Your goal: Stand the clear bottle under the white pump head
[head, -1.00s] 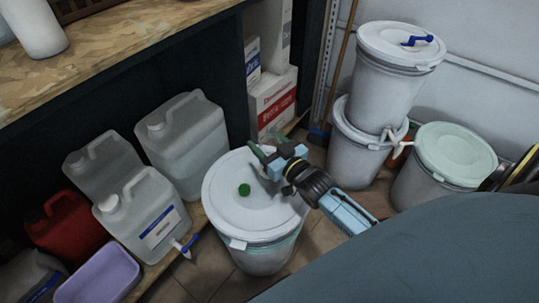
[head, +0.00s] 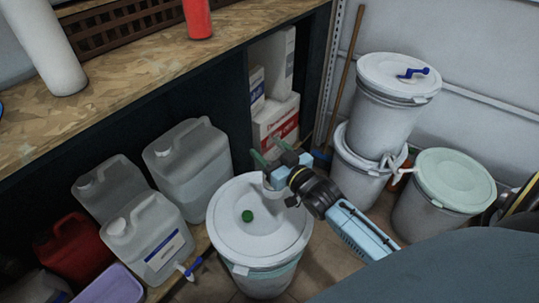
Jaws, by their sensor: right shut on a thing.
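My right gripper (head: 271,157) comes in from the lower right, above the back of the nearest white lidded drum (head: 232,222). It is shut on a small see-through thing, which looks like the clear bottle (head: 271,187); the gripper hides most of it, and I cannot tell whether it touches the lid. A white spout-like part (head: 392,165) sticks out at the stacked drums on the right; I cannot tell whether it is the white pump head. My left gripper is not in view.
Clear jerrycans (head: 189,160) and a red can (head: 75,246) stand at left beside a purple tub (head: 108,286). A wooden worktop (head: 150,65) runs above. A green-lidded drum (head: 455,178) stands right.

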